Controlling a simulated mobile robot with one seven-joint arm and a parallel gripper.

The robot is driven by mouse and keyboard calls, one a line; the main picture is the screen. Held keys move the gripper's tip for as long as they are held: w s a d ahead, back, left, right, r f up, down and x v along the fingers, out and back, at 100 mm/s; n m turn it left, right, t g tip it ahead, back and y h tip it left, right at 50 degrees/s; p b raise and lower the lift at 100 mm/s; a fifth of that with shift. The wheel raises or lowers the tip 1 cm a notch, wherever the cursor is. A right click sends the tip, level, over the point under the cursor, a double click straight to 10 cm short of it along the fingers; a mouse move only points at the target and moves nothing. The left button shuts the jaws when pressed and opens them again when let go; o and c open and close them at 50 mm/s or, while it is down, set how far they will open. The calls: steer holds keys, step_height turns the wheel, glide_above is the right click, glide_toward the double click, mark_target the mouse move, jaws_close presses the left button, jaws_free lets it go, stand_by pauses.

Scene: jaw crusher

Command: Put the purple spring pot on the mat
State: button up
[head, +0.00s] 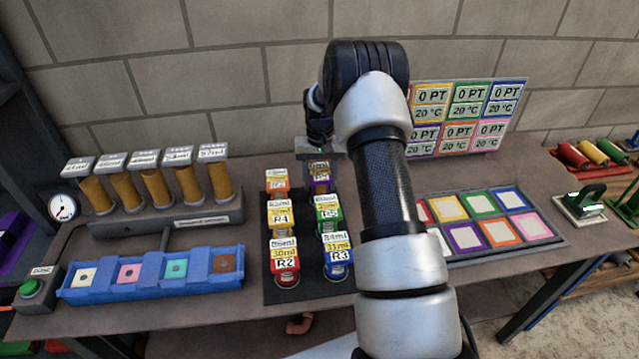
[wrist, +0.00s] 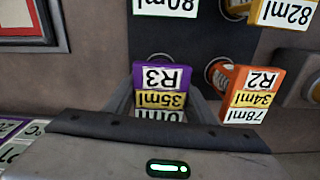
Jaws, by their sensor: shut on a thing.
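The purple spring pot (head: 319,185) is at the back right of a group of pots, partly hidden by my gripper in the head view. In the wrist view the purple pot (wrist: 160,78), labelled R3 and 35ml, sits between the fingers of my gripper (wrist: 168,105). My gripper (head: 320,155) is shut on it from above. I cannot tell whether it is clear of the surface below. A black base (head: 308,291) lies under the pots. To the right, a flat grey mat (head: 560,240) carries white squares with coloured frames, one of them purple (head: 465,237).
Orange (head: 277,180), yellow (head: 281,215), green (head: 329,212), red (head: 285,258) and blue (head: 337,252) pots stand close by. A blue tray (head: 150,277) and dispensers (head: 160,190) are left. A sign board (head: 468,118) stands behind the grey mat. My arm hides part of the mat's left side.

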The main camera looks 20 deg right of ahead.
steer(key=shift+f, duration=0.35)
steer(key=shift+f, duration=0.25)
steer(key=o, duration=1.2)
steer(key=shift+r, duration=0.1)
